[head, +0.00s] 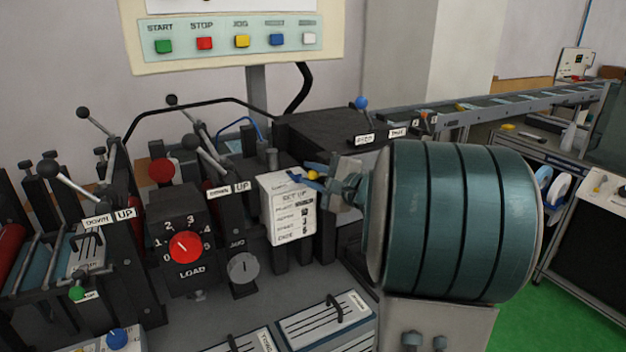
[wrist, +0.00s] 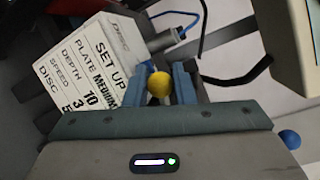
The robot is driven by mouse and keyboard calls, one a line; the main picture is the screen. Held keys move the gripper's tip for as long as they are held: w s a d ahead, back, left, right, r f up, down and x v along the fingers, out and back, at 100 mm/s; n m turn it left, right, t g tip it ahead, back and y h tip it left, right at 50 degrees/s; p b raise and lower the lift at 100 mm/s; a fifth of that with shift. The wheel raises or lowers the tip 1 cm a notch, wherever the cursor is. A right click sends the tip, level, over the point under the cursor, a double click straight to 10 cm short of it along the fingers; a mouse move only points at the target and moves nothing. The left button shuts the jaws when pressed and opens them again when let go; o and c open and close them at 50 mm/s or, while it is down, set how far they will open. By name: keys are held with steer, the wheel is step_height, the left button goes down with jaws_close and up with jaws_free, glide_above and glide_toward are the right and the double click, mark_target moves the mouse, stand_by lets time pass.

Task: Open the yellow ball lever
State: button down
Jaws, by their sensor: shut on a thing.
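The yellow ball (head: 314,175) of the lever is small and round, just right of the white set-up card in the head view. It also shows in the wrist view (wrist: 159,85), between the two blue fingers. My gripper (head: 308,176) is shut on the yellow ball, with a finger on each side of it. The lever's rod and base are hidden behind the ball and my gripper. My large teal arm link covers the area to the right in the head view.
The white set-up card (head: 288,208) stands close left of my gripper. A blue ball lever (head: 361,103) stands behind on the dark housing. A red load dial (head: 186,247), several black ball levers and a button panel (head: 240,42) are to the left. A conveyor (head: 500,107) runs back right.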

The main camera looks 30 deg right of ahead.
steer(key=c, duration=1.3)
jaws_free()
steer(key=shift+s, duration=0.15)
steer(key=b+v, duration=0.2)
steer(key=v, duration=1.1)
steer(key=shift+s+d, duration=0.1)
steer(key=shift+s, duration=0.2)
